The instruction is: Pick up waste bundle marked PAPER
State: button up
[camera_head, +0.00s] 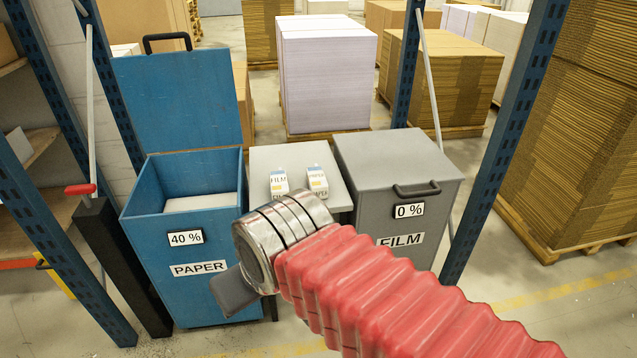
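My red-sleeved arm reaches in from the lower right. My gripper (235,292) shows as a dark grey end beyond the silver wrist, in front of the blue bin and lower left of the bundles in the picture. Its fingers are mostly hidden by the wrist, and I see nothing held in it.
The blue PAPER bin (143,225) stands left of the table, lid up, marked 40 %, with pale material inside. The grey FILM bin (440,220) stands right, lid shut, marked 0 %. Blue rack posts (500,150) flank them. Stacked pallets stand behind and right.

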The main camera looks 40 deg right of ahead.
aim_at(317, 182)
jog(key=z, duration=0.05)
jog(key=i, duration=0.95)
jog(key=u, duration=0.1)
